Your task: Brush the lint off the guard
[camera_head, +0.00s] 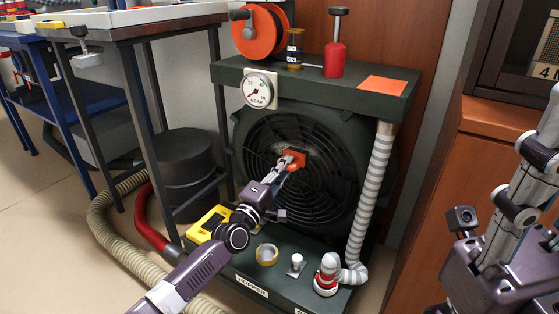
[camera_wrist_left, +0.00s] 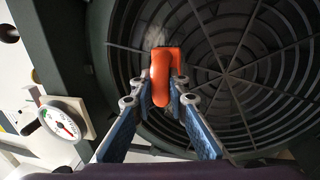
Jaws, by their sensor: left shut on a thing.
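The guard (camera_head: 327,192) is a round black grille of rings and spokes on the front of a dark green unit. My left gripper (camera_head: 287,166) is in front of the middle of the guard, shut on an orange brush (camera_head: 297,157). In the left wrist view my left gripper's fingers (camera_wrist_left: 160,92) close on the brush's orange loop handle (camera_wrist_left: 160,72). Pale grey fuzz, seemingly lint (camera_wrist_left: 156,37), shows on the guard (camera_wrist_left: 225,50) just beyond the brush. The brush's bristles are hidden. My right gripper (camera_head: 535,165) is at the right edge, with its tips cut off.
A gauge (camera_head: 258,90) hangs at the unit's upper left. A ribbed hose (camera_head: 373,185) runs down the right side. A tape roll (camera_head: 267,254) and a yellow device (camera_head: 207,222) sit on the base ledge.

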